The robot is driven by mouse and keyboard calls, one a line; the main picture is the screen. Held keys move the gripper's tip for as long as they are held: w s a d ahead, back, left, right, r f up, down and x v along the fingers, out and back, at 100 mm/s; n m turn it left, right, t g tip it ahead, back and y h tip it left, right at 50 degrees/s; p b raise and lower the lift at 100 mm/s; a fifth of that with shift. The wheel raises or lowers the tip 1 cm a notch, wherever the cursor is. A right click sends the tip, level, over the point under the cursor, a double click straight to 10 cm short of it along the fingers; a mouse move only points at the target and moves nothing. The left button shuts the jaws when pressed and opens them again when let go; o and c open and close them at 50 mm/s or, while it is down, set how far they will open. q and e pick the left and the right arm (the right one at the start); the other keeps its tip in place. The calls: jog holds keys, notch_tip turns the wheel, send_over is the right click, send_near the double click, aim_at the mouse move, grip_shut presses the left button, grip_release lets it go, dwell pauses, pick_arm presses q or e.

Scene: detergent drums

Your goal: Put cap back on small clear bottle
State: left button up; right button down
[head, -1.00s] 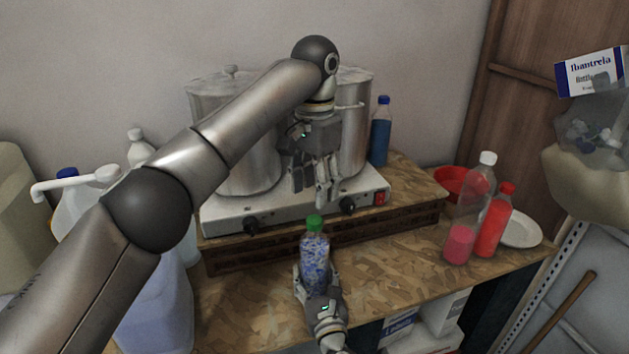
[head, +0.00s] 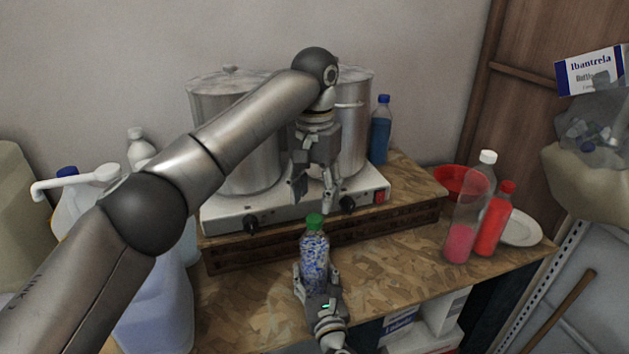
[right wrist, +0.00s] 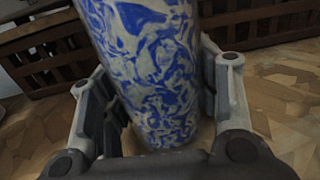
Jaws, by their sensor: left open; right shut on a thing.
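A small bottle (head: 314,262) with a mottled blue and white look stands upright on the chipboard bench. A green cap (head: 314,221) sits on its top; whether it is screwed tight cannot be told. My right gripper (head: 315,275) is shut around the bottle's lower part from the front. In the right wrist view, the bottle (right wrist: 150,70) stands between the two fingers of my right gripper (right wrist: 158,85). My left gripper (head: 314,202) points down just above the green cap. It is open and empty, with its fingers apart on either side above the cap.
A hot plate (head: 285,212) with two steel pots (head: 235,140) stands behind the bottle. A pink-filled bottle (head: 459,240), a red bottle (head: 492,225) and a white plate (head: 520,228) are at right. Bare bench (head: 390,260) lies right of the bottle.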

aim_at(314, 218)
pick_arm(q)
jog(key=shift+f, duration=2.75)
jog(key=shift+c, duration=0.2)
grip_shut()
jog(key=shift+o, duration=0.6)
grip_release()
jog(key=shift+r, duration=0.15)
notch_tip(314, 218, up, 12)
